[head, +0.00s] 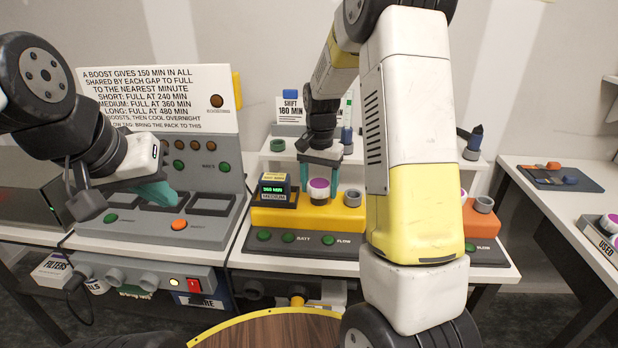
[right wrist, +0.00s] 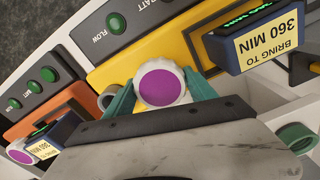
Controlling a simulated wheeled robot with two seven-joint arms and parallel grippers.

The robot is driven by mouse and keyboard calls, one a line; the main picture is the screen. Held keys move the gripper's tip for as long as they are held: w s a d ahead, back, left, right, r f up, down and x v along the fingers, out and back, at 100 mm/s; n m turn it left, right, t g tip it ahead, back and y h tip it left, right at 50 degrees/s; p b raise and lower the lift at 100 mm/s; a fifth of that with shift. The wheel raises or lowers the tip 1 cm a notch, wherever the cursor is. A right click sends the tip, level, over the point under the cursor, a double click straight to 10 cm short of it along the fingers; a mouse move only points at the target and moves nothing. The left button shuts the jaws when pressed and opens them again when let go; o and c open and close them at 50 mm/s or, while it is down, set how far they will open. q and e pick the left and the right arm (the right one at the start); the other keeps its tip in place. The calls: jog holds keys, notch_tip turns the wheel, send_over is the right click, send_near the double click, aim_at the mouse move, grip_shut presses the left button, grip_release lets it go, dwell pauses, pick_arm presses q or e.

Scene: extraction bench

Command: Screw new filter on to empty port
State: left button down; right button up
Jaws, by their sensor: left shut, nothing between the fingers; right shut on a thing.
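My right gripper (head: 320,178) is shut on a white filter with a purple top (head: 319,190). The filter is upright over the top of the yellow unit (head: 290,217), between the medium pack and a grey open port (head: 352,197). In the right wrist view the filter (right wrist: 162,84) sits between the teal fingers (right wrist: 160,92). The filter's underside is hidden, so I cannot tell whether it touches a port. My left gripper (head: 158,192) is shut and empty, above the grey charging station at the left.
A pack reading 360 MIN (head: 276,189) stands on the yellow unit, left of the filter. An orange unit (head: 482,218) is at the right, partly behind my right arm. A shelf with cups is behind. A used tray (head: 597,238) holds filters on the right table.

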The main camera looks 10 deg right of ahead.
jog(key=o, duration=1.8)
jog(key=shift+r, duration=0.1)
notch_tip(320, 180, up, 7)
jog(key=shift+r, duration=0.35)
jog(key=shift+s+r, duration=0.15)
jog(key=shift+r, duration=0.05)
jog(key=s+a+r+n+t+y, duration=0.1)
jog(key=s+r+n+t, duration=0.2)
jog(key=s, duration=0.9)
jog(key=s+a+r+n+t+y, duration=0.1)
jog(key=s+r+n+t, duration=0.2)
jog(key=s+r, duration=0.4)
jog(key=s+n, duration=0.1)
jog(key=s, duration=0.4)
